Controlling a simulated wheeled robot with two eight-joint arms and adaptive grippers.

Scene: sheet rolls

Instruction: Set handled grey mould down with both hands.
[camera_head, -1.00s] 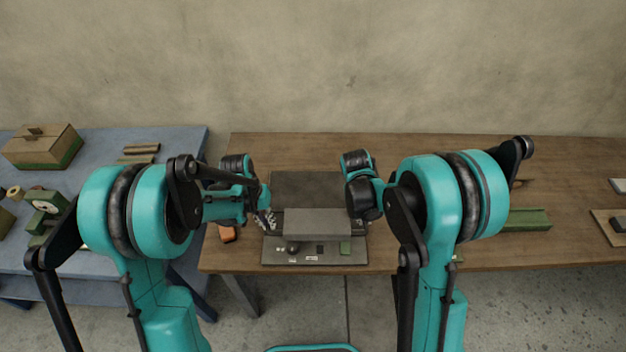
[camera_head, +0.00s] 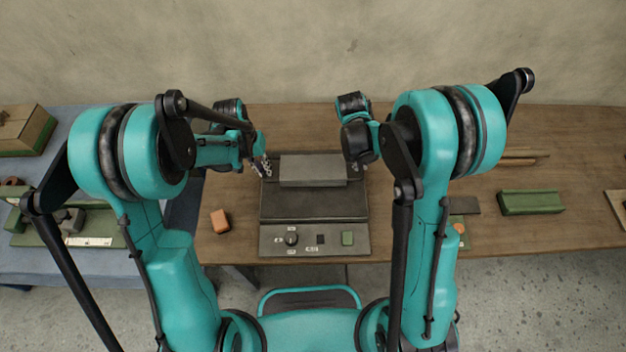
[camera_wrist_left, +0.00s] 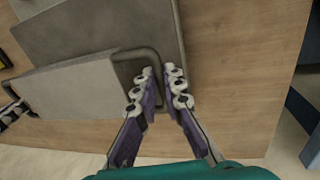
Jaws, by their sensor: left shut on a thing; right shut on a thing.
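The grey mould (camera_head: 313,169) is a pale box, level, over the far part of a dark flat-topped machine (camera_head: 313,207) in the head view. In the left wrist view the mould (camera_wrist_left: 72,92) has a bent bar handle (camera_wrist_left: 140,55) on its near end. My left gripper (camera_head: 264,168) is shut on this handle; its fingers (camera_wrist_left: 160,82) close around the bar in the wrist view. My right gripper (camera_wrist_left: 12,112) is at the mould's opposite end, shut on that side, mostly hidden by its wrist in the head view. I cannot tell whether the mould touches the machine.
The machine's front panel (camera_head: 313,240) has a knob and a green button. An orange block (camera_head: 220,221) lies left of it on the wooden table (camera_head: 420,118). A green channel-shaped piece (camera_head: 531,202) lies to the right. A blue table (camera_head: 100,268) with a box stands left.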

